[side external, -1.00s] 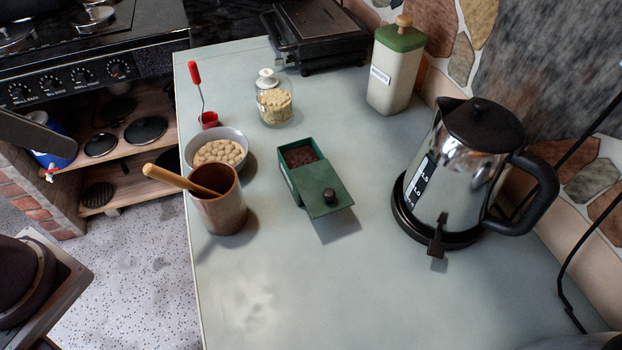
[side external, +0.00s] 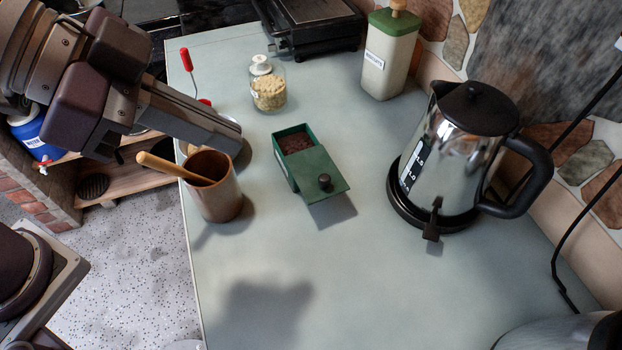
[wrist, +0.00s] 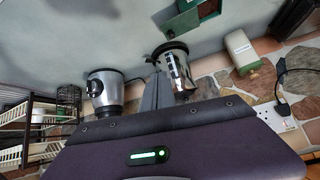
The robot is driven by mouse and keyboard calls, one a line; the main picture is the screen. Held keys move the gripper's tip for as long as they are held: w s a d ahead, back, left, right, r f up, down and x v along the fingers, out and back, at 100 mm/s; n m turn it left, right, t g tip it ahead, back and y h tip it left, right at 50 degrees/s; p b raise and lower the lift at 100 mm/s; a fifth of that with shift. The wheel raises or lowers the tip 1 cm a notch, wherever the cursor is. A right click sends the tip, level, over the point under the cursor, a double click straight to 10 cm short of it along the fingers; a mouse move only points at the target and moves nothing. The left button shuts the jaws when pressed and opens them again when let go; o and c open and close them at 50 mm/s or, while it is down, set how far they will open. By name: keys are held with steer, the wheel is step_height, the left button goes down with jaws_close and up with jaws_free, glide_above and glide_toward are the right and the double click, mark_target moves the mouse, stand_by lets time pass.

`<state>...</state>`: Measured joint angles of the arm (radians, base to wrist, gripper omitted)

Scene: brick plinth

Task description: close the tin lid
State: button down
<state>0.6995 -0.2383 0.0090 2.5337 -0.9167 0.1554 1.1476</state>
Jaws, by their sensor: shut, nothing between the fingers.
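The green tin (side external: 290,171) stands on the pale worktop, with dark brown contents showing at its far end. Its green lid (side external: 332,181) is slid partly off towards the near right, overhanging the tin, with a dark round knob (side external: 324,182) on top. The tin also shows at the top edge of the wrist view (wrist: 208,9), partly cut off. My gripper (side external: 232,139) is shut and empty, left of the tin and apart from it, above the bowl and behind the brown mug. Its fingers also show in the wrist view (wrist: 156,94).
A brown mug (side external: 219,192) with a wooden handle stands left of the tin. My gripper mostly hides the bowl. A glass jar (side external: 268,92) stands behind, a white canister (side external: 389,60) at the back right, and a steel kettle (side external: 440,160) on the right. The worktop in front is clear.

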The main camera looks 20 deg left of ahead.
mark_target(307, 160)
steer(key=d+f+m+y, duration=0.3)
steer(key=f+m, duration=0.2)
steer(key=f, duration=0.3)
steer(key=shift+w+d+f, duration=0.5)
steer(key=shift+w+f, duration=0.9)
steer(key=shift+w+d+f, duration=0.5)
steer(key=shift+w+f, duration=0.9)
steer(key=shift+w, duration=0.05)
steer(key=shift+w+d+f, duration=0.5)
steer(key=shift+w+f, duration=0.9)
steer(key=w+a, duration=0.4)
steer(key=a, duration=0.1)
steer(key=shift+w+a, duration=0.35)
steer(key=shift+w, duration=0.05)
